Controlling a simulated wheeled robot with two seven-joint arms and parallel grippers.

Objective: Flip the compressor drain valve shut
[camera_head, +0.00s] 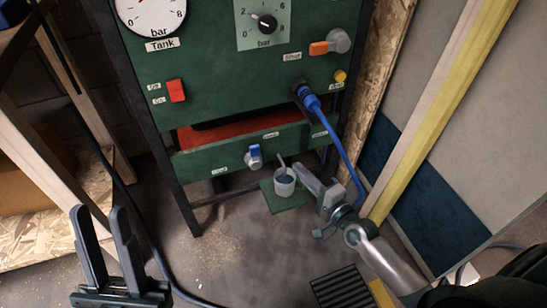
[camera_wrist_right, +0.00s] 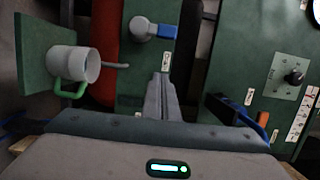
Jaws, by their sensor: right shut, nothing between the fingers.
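The drain valve (camera_head: 254,157) sits on the lower green rail, with a grey body and a blue lever pointing upward in the head view. In the right wrist view the valve's blue lever (camera_wrist_right: 167,31) points right from its round grey body. My right gripper (camera_head: 303,172) is right of the valve, apart from it. Its fingers (camera_wrist_right: 160,85) are shut and empty, below the valve in the wrist view. My left gripper (camera_head: 103,215) is open and empty at lower left, far from the valve.
A cup (camera_head: 284,184) stands on a green plate (camera_head: 284,202) by the rail, with a thin pipe at its mouth. A blue hose (camera_head: 342,145) hangs right of my right gripper. An orange-handled valve (camera_head: 319,48) and red switch (camera_head: 176,90) are on the panel above.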

